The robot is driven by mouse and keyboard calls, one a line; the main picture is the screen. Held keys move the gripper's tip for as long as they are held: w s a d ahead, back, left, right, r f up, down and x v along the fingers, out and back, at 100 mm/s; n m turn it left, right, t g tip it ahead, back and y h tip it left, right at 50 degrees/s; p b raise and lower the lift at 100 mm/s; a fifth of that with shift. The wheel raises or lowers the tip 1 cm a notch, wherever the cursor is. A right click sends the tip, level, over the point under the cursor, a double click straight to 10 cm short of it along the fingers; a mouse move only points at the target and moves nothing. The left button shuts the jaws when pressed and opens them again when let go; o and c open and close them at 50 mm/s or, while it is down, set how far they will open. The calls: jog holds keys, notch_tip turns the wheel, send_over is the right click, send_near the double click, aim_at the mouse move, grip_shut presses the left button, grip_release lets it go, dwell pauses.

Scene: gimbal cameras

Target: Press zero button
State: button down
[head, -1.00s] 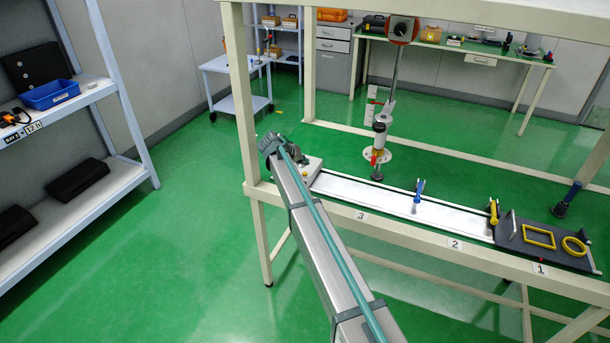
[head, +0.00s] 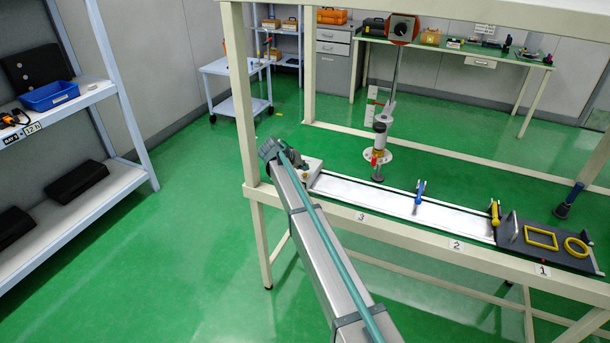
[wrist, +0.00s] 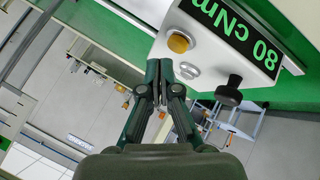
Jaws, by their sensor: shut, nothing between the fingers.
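A white instrument box (wrist: 215,55) fills the upper right of the wrist view, with a dark display reading "80 cNm" in green. Its face carries a yellow round button (wrist: 180,42), a pale grey round button (wrist: 188,70) and a black knob (wrist: 230,92). I cannot read which button is zero. My gripper (wrist: 165,75) is shut and empty, its fingertips by the grey button's left side; whether they touch the box is unclear. In the head view the box (head: 313,168) stands at the left end of the bench, and my arm partly hides it.
Right of the box runs a white track (head: 370,194) with a blue clamp (head: 420,191). A dark board (head: 545,243) with yellow frames lies at the bench's right end. A vertical post (head: 395,75) rises behind the track. The bench frame has a left upright (head: 240,100).

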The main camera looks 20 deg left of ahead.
aim_at(304, 174)
dwell(0.7)
jog(key=shift+f+b, duration=0.45)
jog(key=shift+b, duration=0.05)
jog(key=shift+f+b, duration=0.3)
jog(key=shift+f, duration=0.1)
dwell(0.6)
jog(key=shift+r, duration=0.85)
jog(key=shift+r, duration=0.1)
jog(key=shift+r+p, duration=0.55)
jog(key=shift+r, duration=1.9)
